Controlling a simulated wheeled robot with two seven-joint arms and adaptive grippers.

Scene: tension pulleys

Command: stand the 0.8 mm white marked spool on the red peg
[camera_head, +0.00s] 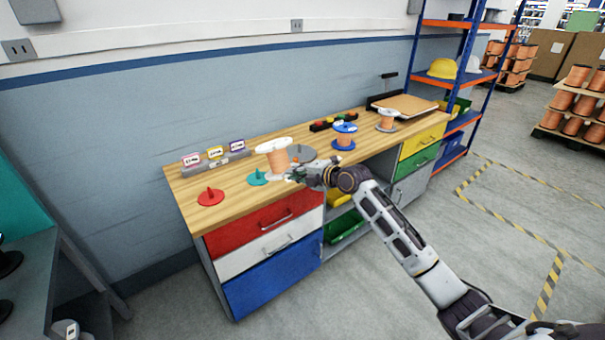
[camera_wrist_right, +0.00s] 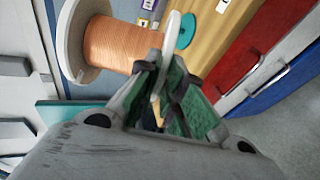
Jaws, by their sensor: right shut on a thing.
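The white-flanged spool with copper wire (camera_head: 273,158) is upright or nearly so over the bench, just right of the teal peg. My right gripper (camera_head: 296,176) is shut on its lower flange. The wrist view shows the spool's copper winding (camera_wrist_right: 108,43) and the white flange (camera_wrist_right: 171,48) between the fingers (camera_wrist_right: 172,92). I cannot tell whether the spool clears the bench top. The red peg (camera_head: 210,197) stands bare on its round base at the bench's left front. No 0.8 mm mark is readable on the spool. My left gripper is out of view.
The teal peg (camera_head: 258,178) stands empty between the spool and the red peg. A grey disc (camera_head: 301,153) lies behind my gripper. Label cards (camera_head: 215,153) stand at the back.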

